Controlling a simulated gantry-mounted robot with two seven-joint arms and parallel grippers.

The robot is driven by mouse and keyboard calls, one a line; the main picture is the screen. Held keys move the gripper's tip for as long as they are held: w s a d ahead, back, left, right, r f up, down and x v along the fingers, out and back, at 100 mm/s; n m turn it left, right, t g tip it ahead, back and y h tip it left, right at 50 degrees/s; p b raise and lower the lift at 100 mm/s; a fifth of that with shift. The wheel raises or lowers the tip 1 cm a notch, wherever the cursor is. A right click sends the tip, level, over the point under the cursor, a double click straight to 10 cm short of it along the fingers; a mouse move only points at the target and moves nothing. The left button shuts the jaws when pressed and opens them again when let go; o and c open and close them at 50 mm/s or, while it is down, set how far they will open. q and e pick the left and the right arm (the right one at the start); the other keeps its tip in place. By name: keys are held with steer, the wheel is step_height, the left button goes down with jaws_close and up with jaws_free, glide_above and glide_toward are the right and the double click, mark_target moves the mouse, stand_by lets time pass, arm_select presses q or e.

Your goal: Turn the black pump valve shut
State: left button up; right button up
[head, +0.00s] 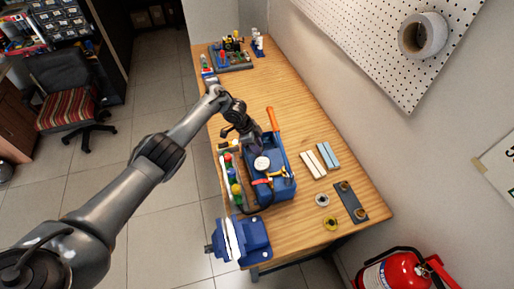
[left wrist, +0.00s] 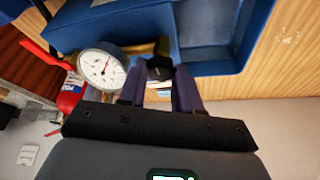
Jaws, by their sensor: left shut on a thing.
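The blue test pump (head: 287,187) stands on the wooden bench, with a long orange-handled lever (head: 274,121) and a white round gauge (head: 262,163). My left gripper (head: 256,142) reaches over the pump's far side and hides part of it. In the left wrist view the black pump valve (left wrist: 160,67) sits between the two fingertips of my left gripper (left wrist: 160,79), which is shut on it. The gauge (left wrist: 101,68) is just left of the fingers there, and the pump's blue tank (left wrist: 215,40) is behind. My right gripper does not show.
A blue vise (head: 256,240) is at the bench's near end. A rack with coloured knobs (head: 226,180) stands left of the pump. Pale and blue strips (head: 312,164), a dark plate (head: 352,203) and tape rolls (head: 322,199) lie right. Bench behind the pump is largely clear.

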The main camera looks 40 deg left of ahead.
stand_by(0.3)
arm_select(q)
steer(key=o, duration=1)
steer(key=shift+o, duration=0.2)
steer(key=shift+r, duration=0.1)
steer(key=shift+p+v, duration=1.1)
steer(key=p+v, duration=0.4)
steer(key=v, duration=0.1)
steer(key=shift+a+r+p, duration=0.2)
steer(key=shift+r+p, duration=0.1)
